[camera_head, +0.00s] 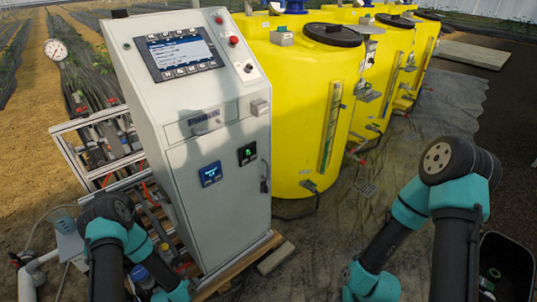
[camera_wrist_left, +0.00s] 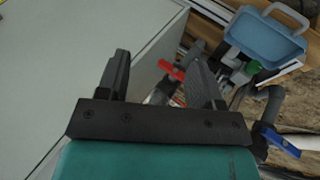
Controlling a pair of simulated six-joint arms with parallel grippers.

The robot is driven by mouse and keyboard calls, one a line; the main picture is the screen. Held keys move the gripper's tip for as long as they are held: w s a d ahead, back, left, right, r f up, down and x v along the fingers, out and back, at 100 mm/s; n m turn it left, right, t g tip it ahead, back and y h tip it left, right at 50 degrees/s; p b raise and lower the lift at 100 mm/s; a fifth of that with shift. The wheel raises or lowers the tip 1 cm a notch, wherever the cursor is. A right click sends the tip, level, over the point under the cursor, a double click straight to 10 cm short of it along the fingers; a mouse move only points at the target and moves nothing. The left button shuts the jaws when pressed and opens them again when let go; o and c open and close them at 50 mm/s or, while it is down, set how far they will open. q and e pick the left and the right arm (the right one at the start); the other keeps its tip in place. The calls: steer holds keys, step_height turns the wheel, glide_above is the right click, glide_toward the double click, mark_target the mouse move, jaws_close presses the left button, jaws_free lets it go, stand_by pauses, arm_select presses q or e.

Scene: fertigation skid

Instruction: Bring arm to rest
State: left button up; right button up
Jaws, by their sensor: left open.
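My left gripper (camera_wrist_left: 158,65) is open in the left wrist view, with nothing between its two dark fingers. A pale cabinet panel lies to its left, and a red valve handle (camera_wrist_left: 172,70) shows between the fingers, beyond them. In the head view my left arm comes in at the lower left, in front of the grey control cabinet (camera_head: 222,170), and its gripper is out of sight. My right arm is bent at the lower right, and its gripper is also out of sight.
Several yellow tanks (camera_head: 296,115) stand behind the cabinet. A pressure gauge (camera_head: 56,50) and pipework are at the left; a black bin (camera_head: 510,262) is at the lower right. The left wrist view shows a blue-grey container (camera_wrist_left: 262,40) and a blue handle (camera_wrist_left: 281,141).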

arm_select(q)
steer(key=s+d+r+m+g, duration=0.2)
steer(key=s+d+r, duration=0.1)
steer(key=r, duration=0.3)
steer(key=s+d+r+m+g+h, duration=0.1)
steer(key=s+d+r+m+g, duration=0.1)
steer(key=s+d+r, duration=0.2)
steer(key=s+d+r+m+g, duration=0.2)
steer(key=d+r, duration=0.3)
steer(key=r, duration=0.5)
steer(key=shift+s+d+m+g+h, duration=0.25)
steer(key=shift+s+m+g+h, duration=0.2)
steer(key=shift+s, duration=0.45)
